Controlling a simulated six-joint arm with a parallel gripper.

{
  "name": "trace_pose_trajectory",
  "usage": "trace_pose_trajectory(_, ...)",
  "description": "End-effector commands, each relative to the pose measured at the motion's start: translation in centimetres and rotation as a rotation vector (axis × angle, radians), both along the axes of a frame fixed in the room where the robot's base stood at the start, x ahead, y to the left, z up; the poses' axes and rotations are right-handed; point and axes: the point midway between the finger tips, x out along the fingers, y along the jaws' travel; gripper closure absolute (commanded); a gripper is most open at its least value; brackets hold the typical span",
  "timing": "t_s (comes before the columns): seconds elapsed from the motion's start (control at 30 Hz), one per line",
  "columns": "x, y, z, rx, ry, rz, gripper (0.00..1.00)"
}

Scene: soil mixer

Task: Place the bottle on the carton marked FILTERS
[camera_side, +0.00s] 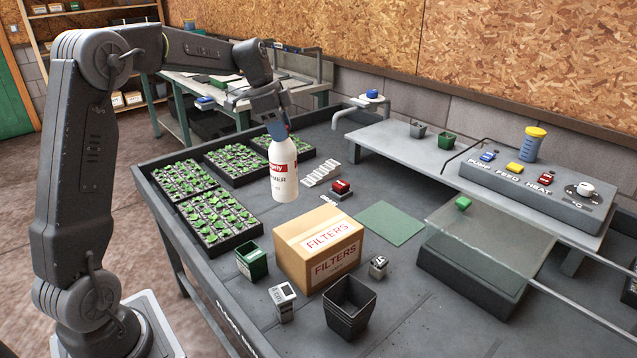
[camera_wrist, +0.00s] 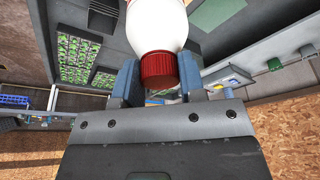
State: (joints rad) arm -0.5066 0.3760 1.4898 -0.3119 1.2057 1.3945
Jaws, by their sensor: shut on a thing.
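A white bottle (camera_side: 284,172) with a red label hangs upright from my gripper (camera_side: 279,128), above and behind the FILTERS carton in the side view. My gripper is shut on the bottle near its top. In the wrist view the bottle (camera_wrist: 156,25) has a red cap (camera_wrist: 158,70) and sits between the two blue fingers (camera_wrist: 158,88). The brown carton marked FILTERS (camera_side: 318,248) stands closed on the grey bench, with labels on its top and front. The bottle appears clear of the carton. The carton's top is empty.
Seedling trays (camera_side: 217,214) fill the bench's left side. Near the carton stand a green pot (camera_side: 252,262), a small white box (camera_side: 283,302), black pots (camera_side: 349,307) and a small grey cube (camera_side: 378,266). A red button (camera_side: 341,187) and green mat (camera_side: 391,223) lie behind. A glass panel (camera_side: 490,247) is right.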

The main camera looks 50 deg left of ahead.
Motion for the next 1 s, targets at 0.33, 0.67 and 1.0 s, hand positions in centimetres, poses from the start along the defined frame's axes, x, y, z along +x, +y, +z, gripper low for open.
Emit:
trace_pose_trajectory(0.33,4.3,-5.2,-4.0,-0.001,-0.001,-0.004,1.00)
trace_pose_trajectory(0.67,5.7,-6.8,-5.9,0.000,-0.001,0.001,1.00)
trace_pose_trajectory(1.0,5.7,-6.7,-9.2,0.001,-0.004,0.000,1.00)
